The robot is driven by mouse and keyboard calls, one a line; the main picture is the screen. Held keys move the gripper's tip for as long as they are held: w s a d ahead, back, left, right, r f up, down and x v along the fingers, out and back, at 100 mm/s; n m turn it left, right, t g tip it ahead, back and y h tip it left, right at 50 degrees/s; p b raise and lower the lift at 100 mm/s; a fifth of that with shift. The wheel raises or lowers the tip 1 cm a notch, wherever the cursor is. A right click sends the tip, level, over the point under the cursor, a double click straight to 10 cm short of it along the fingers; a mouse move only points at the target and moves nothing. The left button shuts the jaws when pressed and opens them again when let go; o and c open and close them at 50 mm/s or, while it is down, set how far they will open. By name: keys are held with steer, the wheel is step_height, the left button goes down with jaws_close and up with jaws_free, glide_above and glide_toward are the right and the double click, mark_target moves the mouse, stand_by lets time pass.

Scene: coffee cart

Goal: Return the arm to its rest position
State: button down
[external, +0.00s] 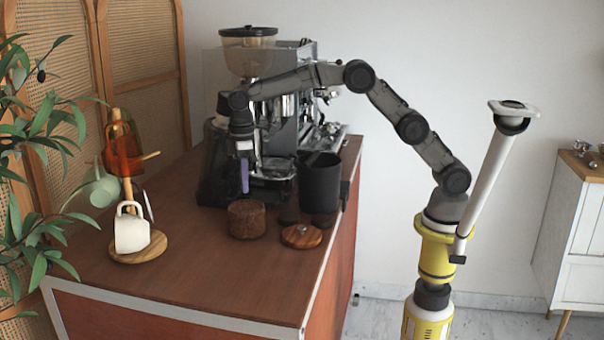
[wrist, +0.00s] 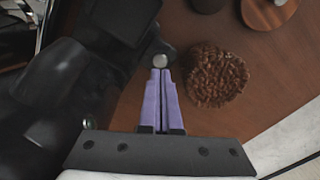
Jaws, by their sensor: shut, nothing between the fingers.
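My gripper (external: 244,176) has purple fingers and points down above the coffee cart (external: 190,270), in front of the espresso machine (external: 300,110). In the wrist view my gripper (wrist: 161,75) is shut, with its two purple fingers together and nothing between them. My arm reaches from the yellow base at the right across to the machine, bent high in the middle. A round metal tip (wrist: 163,61) shows just beyond the fingers; I cannot tell whether they touch it.
A mug tree with a white mug (external: 131,230) stands left. The cart's front is clear.

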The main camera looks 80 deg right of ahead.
steer(key=shift+r, duration=0.4)
steer(key=shift+s+d+r, duration=0.15)
steer(key=shift+s+r, duration=0.05)
steer(key=shift+r, duration=0.15)
steer(key=s+d+r+m+t, duration=0.1)
steer(key=s+d+r+m, duration=0.1)
steer(key=s+d+r, duration=0.35)
steer(key=s+d+r+m+t, duration=0.1)
steer(key=s+d+r+t, duration=0.15)
steer(key=s+r, duration=0.65)
steer(key=s+d+f+m+t, duration=0.1)
steer(key=s+d+f, duration=0.1)
steer(key=s, duration=0.9)
steer(key=s+d+f+m+t, duration=0.1)
steer(key=s+f, duration=0.4)
steer(key=s, duration=0.6)
steer(key=shift+s+d+f+m, duration=0.2)
steer(key=shift+d+m, duration=0.3)
steer(key=shift+d, duration=0.2)
